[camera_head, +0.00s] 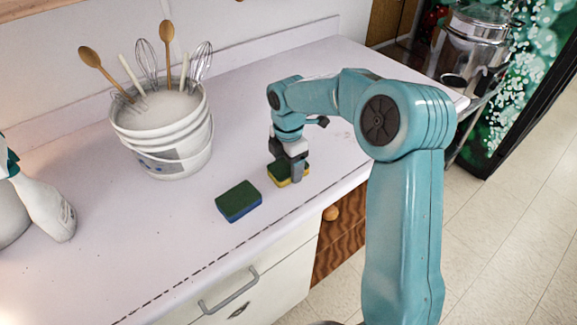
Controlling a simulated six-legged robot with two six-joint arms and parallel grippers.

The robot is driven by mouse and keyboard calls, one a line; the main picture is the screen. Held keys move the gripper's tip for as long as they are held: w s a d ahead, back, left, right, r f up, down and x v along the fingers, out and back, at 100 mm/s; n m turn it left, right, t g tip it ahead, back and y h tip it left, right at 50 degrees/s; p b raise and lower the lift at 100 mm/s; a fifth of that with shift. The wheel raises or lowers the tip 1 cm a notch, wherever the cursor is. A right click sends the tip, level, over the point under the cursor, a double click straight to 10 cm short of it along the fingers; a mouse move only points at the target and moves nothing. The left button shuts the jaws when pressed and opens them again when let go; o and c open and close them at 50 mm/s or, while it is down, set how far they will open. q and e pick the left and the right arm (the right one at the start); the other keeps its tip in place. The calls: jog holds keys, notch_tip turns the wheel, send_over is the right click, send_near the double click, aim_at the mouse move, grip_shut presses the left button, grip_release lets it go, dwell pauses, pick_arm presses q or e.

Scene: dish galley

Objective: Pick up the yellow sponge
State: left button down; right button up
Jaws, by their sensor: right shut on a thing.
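The yellow sponge (280,181) has a green top and sits at the counter's front part, right of the middle. My right gripper (289,172) points down over it and is shut on it, with the fingers hiding part of the sponge. I cannot tell whether the sponge touches the counter or is slightly above it. A second sponge, blue with a green top (239,201), lies on the counter to the left and nearer the front edge, apart from the gripper. My left gripper is not in view.
A white bucket (165,150) with whisks and wooden spoons stands at the back left.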

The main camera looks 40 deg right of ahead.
aim_at(288, 165)
notch_tip(288, 165, up, 20)
jog(key=shift+p, duration=1.15)
